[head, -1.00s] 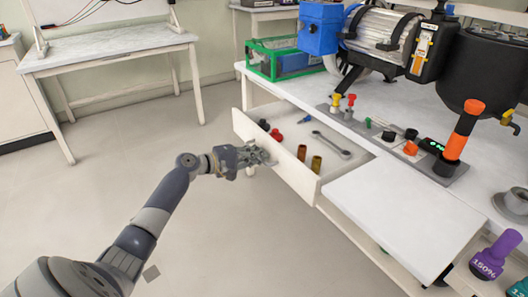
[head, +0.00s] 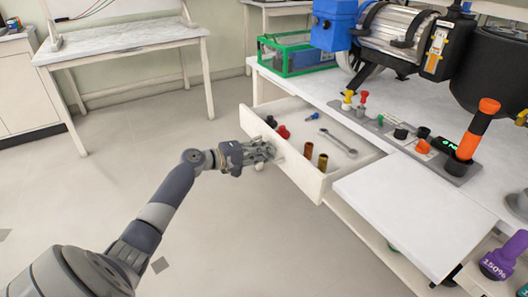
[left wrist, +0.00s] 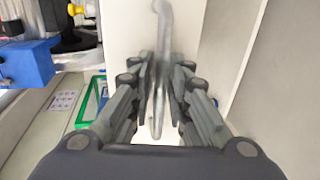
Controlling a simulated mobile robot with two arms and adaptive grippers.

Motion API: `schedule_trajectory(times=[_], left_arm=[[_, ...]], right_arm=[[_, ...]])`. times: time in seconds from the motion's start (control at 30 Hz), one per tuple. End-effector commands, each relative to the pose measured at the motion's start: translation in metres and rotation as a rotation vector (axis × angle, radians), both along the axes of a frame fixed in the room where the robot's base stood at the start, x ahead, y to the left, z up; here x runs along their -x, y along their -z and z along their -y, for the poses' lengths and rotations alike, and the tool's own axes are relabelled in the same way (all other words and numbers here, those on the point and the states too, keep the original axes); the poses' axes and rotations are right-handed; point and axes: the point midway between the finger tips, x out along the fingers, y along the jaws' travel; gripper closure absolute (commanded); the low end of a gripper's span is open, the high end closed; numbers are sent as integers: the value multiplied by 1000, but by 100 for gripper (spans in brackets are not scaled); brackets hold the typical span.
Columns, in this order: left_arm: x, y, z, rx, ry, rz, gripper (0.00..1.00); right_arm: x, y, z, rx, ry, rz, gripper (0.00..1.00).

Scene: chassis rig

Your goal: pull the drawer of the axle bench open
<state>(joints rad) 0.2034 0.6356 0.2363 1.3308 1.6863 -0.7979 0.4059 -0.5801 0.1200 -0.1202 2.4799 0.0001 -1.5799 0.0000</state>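The axle bench (head: 296,88) stands at the right with its white drawer (head: 283,160) pulled well out, its inside showing. My left gripper (head: 270,151) is at the outside of the drawer front. In the left wrist view its fingers (left wrist: 161,75) stand on both sides of the metal drawer handle (left wrist: 159,105) and look closed on it; any small gap is hard to judge. In the head view the gripper mostly hides the handle. My right gripper is not in view.
The drawer holds brown cylinders (head: 308,150), a wrench (head: 338,142) and red and dark small parts (head: 283,132). A green-framed bin (head: 290,55) and a motor-like assembly stand on the bench. Another table (head: 125,52) is at the back left. The floor left of the drawer is clear.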

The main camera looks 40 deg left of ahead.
Motion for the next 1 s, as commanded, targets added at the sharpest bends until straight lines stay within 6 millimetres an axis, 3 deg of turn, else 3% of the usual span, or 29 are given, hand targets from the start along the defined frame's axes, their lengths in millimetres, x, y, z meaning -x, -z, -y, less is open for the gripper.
schedule_trajectory(times=[0.17,0.7,1.0], left_arm=[[11,-1,-5,-1,-1,-2,83],[99,-21,-41,0,-1,-2,83],[109,-24,-45,0,1,0,83]], right_arm=[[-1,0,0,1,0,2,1],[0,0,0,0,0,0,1],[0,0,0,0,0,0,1]])
